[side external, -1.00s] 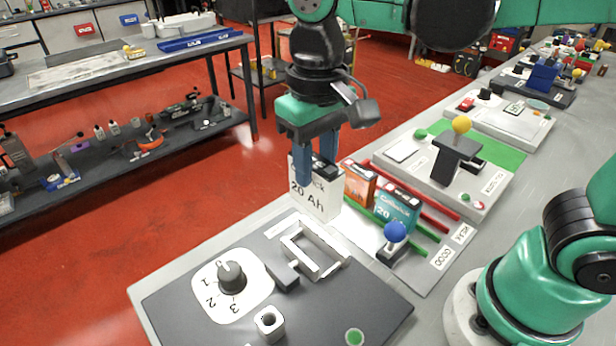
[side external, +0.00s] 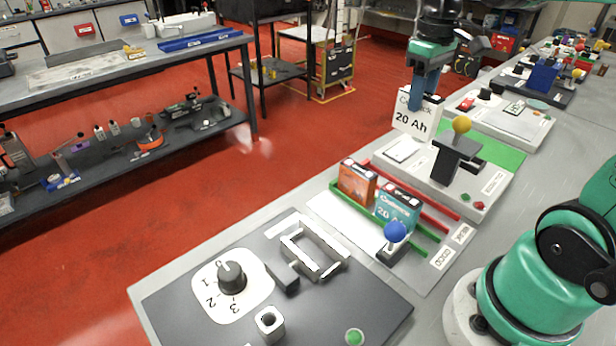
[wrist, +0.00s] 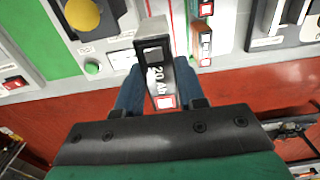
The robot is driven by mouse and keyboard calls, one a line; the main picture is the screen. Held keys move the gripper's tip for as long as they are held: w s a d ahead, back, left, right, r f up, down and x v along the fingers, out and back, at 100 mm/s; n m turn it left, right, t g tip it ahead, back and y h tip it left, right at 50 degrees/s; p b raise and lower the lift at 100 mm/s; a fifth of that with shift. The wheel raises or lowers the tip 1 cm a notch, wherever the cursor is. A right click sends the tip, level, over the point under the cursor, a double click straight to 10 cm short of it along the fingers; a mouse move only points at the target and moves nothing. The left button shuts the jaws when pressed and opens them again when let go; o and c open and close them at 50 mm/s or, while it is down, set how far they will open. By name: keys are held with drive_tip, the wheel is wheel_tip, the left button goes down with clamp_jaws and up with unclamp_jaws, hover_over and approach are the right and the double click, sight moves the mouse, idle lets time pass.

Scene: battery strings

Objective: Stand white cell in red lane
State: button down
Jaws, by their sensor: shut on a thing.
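My gripper (side external: 427,90), with blue fingers, is shut on the white cell (side external: 413,118), marked 20 Ah. It holds the cell upright in the air, above the far end of the panel with the yellow-knobbed lever. In the wrist view the white cell (wrist: 158,78) sits between the fingers. The red lane, marked by red rails (side external: 425,197), runs along the far right side of the pale lane board and holds no cell. An orange cell (side external: 356,183) and a teal cell (side external: 397,209) stand in the lane with green rails (side external: 430,235).
A blue-knobbed lever (side external: 395,233) stands at the near end of the lane board. A yellow-knobbed lever (side external: 458,150) rises from the panel beside the lanes. A dark panel with a dial (side external: 231,277) and a white open frame (side external: 314,250) lies in front.

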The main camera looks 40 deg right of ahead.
sight(412, 133)
drive_tip(key=shift+a+f, duration=0.15)
drive_tip(key=shift+f, duration=2.2)
drive_tip(key=shift+f, duration=4.3)
drive_tip(key=shift+f, duration=0.2)
drive_tip(key=shift+c, duration=2.2)
unclamp_jaws()
drive_tip(key=shift+r, duration=0.1)
drive_tip(key=shift+r, duration=2.7)
